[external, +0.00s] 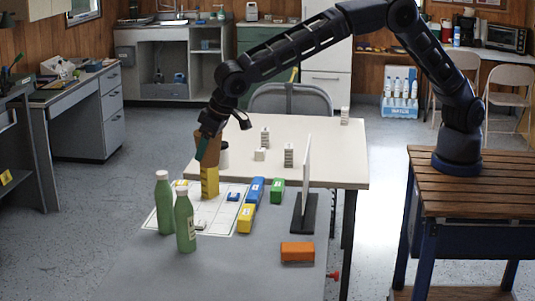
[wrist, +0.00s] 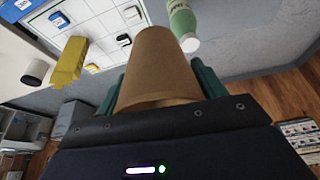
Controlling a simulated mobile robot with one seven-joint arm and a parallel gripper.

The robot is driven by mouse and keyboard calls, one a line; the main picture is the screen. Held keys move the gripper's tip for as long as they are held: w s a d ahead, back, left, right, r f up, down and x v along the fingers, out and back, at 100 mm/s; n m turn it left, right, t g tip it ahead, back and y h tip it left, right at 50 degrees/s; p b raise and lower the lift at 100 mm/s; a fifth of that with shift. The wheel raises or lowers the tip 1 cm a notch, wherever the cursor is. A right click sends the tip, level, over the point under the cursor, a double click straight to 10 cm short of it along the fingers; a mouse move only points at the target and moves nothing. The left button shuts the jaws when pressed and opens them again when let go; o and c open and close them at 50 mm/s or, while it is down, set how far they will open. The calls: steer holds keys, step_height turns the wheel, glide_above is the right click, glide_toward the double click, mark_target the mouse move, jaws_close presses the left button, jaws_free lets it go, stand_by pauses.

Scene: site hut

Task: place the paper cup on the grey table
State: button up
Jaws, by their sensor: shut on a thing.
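My gripper (wrist: 158,85) is shut on the brown paper cup (wrist: 155,65), with a green finger on either side of it. In the external view my gripper (external: 208,147) points down with the cup (external: 213,152) in it. The cup appears just above and behind a yellow block, near where the grey table (external: 150,270) meets the cream table. I cannot tell its exact height or whether it touches anything. The grey table fills the front of the external view.
A gridded white sheet with a yellow block (external: 209,182), blue, yellow and green blocks lies on the grey table. Two green bottles (external: 185,222) stand at its left. A white upright panel (external: 303,180) and an orange block (external: 297,252) are right. The front is clear.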

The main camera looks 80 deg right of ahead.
steer(key=s+a+n, duration=0.1)
steer(key=s+a, duration=0.3)
steer(key=a, duration=0.4)
steer(key=shift+f, duration=12.5)
steer(key=shift+f, duration=0.1)
steer(key=o, duration=0.9)
steer(key=shift+o, duration=0.2)
steer(key=v, duration=1.2)
steer(key=shift+d, duration=0.2)
